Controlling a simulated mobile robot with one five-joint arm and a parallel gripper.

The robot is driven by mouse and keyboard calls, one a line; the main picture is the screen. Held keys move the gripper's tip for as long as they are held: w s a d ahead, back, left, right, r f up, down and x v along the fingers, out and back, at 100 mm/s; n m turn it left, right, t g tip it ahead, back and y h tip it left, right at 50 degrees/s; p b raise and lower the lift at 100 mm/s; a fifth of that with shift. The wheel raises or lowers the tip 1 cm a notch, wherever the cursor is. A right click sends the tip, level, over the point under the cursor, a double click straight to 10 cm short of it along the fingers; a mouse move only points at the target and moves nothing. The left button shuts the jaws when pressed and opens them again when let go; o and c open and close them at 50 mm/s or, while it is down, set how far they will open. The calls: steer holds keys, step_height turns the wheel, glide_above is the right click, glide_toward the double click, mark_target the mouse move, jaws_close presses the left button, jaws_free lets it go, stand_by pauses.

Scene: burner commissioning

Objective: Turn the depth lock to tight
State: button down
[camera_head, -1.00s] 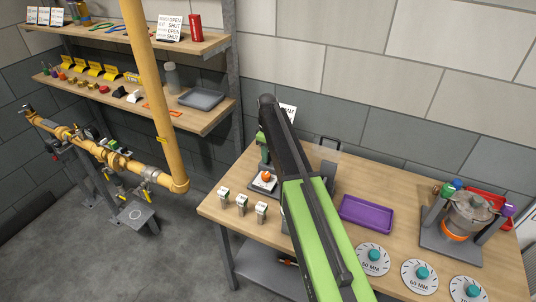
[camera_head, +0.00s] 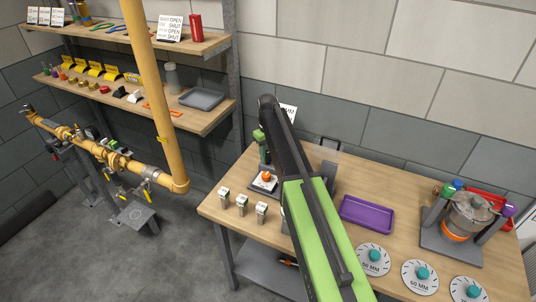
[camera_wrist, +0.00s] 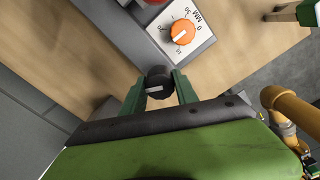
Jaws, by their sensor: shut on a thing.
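In the wrist view, my gripper (camera_wrist: 159,90) has its two dark green fingers on either side of a black round knob (camera_wrist: 158,87). It is shut on this knob, which looks like the depth lock. A white pointer line on the knob's face lies nearly level across the picture. No tight or loose marking is readable beside it. Above it, an orange dial (camera_wrist: 183,31) with a white pointer sits on a white scale plate marked in MM. In the head view my arm hides the black knob; the orange dial (camera_head: 267,176) shows left of the arm.
Several small metal blocks (camera_head: 242,203) stand at the table's left front. A purple tray (camera_head: 366,212) lies right of my arm, with round MM plates (camera_head: 419,277) in front. A pot-like fixture (camera_head: 465,217) stands far right. A yellow pipe (camera_head: 160,110) rises left of the table (camera_head: 318,160).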

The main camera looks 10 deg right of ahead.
mark_target(268, 152)
steer(key=m, duration=0.6)
steer(key=shift+m, duration=0.3)
steer(key=m, duration=0.5)
steer(key=shift+m, duration=0.4)
steer(key=c, duration=0.9)
jaws_free()
steer(key=shift+c, duration=0.2)
step_height(268, 152, up, 18)
steer(key=p, duration=1.7)
steer(key=shift+f, duration=0.25)
